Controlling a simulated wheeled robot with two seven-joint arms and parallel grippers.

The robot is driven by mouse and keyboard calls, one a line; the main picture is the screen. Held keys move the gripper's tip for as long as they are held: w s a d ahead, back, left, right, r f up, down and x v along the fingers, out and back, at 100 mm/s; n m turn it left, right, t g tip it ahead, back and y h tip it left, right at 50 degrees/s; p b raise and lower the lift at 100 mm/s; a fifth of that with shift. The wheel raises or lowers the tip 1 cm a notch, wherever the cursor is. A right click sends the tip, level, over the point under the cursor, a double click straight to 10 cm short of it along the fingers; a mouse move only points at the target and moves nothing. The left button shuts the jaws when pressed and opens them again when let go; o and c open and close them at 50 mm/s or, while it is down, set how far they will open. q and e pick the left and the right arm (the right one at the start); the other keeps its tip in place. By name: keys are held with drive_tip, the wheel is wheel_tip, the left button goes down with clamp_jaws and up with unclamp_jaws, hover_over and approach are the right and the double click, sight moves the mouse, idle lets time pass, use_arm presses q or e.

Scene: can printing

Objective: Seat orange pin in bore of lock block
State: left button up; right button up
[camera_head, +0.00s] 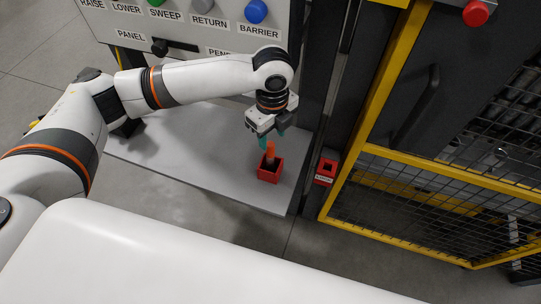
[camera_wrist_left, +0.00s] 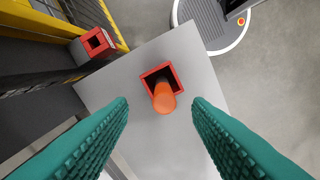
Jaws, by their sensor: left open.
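The orange pin (camera_head: 270,150) stands upright in a red square holder (camera_head: 270,172) on the grey shelf. In the left wrist view the pin (camera_wrist_left: 164,97) rises from the holder (camera_wrist_left: 150,77) toward the camera. My left gripper (camera_head: 272,138) points down just above the pin, with its teal fingers open. In the left wrist view the pin's top lies between and slightly ahead of the fingertips (camera_wrist_left: 160,108), touching neither. The red lock block (camera_head: 326,172) with a dark square bore is on the post right of the shelf; it also shows in the left wrist view (camera_wrist_left: 93,43). My right gripper is out of view.
The grey shelf (camera_head: 190,165) is clear around the holder. A panel with labelled buttons (camera_head: 215,15) stands behind it. A yellow-framed mesh guard (camera_head: 430,200) lies just right of the lock block.

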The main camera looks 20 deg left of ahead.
sight(271, 144)
use_arm(q)
drive_tip(key=shift+f, duration=0.75)
drive_tip(key=f+p, duration=0.1)
drive_tip(key=f, duration=0.3)
drive_tip(key=shift+s+a+f+p, duration=0.15)
drive_tip(key=shift+s+p, duration=0.05)
drive_tip(key=shift+p, duration=0.2)
drive_tip(key=shift+f, duration=0.55)
clamp_jaws()
